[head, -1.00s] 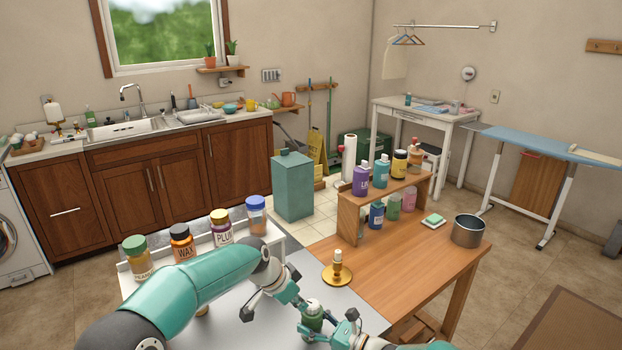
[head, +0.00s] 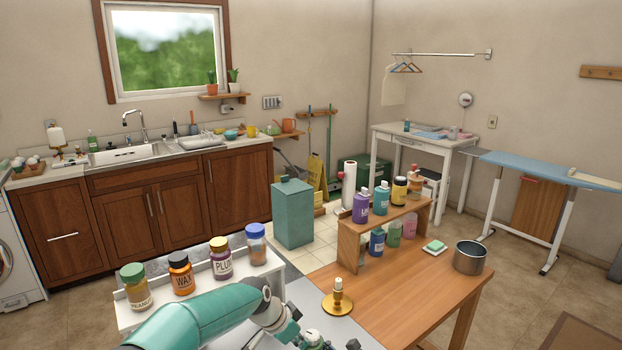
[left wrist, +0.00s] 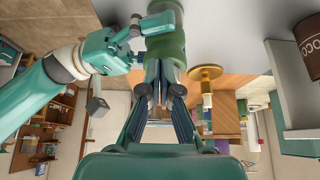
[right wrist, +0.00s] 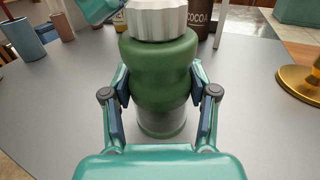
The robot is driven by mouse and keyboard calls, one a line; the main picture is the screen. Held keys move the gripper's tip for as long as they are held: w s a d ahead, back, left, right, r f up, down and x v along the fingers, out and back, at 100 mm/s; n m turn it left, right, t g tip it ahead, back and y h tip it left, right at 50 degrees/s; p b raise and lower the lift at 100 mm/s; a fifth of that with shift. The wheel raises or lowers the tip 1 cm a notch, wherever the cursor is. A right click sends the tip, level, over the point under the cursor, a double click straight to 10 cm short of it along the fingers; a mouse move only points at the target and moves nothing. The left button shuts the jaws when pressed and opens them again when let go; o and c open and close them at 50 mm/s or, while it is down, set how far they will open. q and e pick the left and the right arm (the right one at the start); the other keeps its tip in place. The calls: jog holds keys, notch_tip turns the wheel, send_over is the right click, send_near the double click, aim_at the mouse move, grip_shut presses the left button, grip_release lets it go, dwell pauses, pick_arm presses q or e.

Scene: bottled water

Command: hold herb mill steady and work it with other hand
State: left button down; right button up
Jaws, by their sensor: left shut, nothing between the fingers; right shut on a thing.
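The herb mill (right wrist: 162,85) has a green rounded body, a ribbed pale knob (right wrist: 158,18) on top and a grey clear-looking base. It stands upright on the grey tabletop in the right wrist view. My right gripper (right wrist: 162,100) is shut on its green body, one finger on each side. My left gripper (left wrist: 160,95) is shut and empty; in the left wrist view its fingers are close to the green mill (left wrist: 166,48). A teal part of my left arm shows near the knob in the right wrist view. In the head view the mill is mostly below the frame.
A brass candlestick (head: 338,300) stands near the mill, beside the wooden table (head: 415,285). A white rack (head: 160,312) with labelled jars is behind my left arm. A cocoa tin (right wrist: 201,18) stands behind the mill. A metal pot (head: 469,257) is farther right.

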pick_arm(q)
jog(key=shift+w+d, duration=0.1)
jog(key=shift+w, duration=0.05)
jog(key=shift+w+a, duration=0.25)
jog(key=shift+w, duration=0.1)
pick_arm(e)
jog(key=shift+a, duration=0.1)
dwell(0.4)
pick_arm(q)
jog(key=shift+s+a, duration=0.1)
jog(key=shift+a, duration=0.05)
notch_tip(320, 180, up, 6)
jog(key=shift+s+a, duration=0.15)
jog(key=shift+a, duration=0.05)
dwell(0.6)
pick_arm(e)
jog(key=o, duration=1.1)
jog(key=shift+o, duration=0.2)
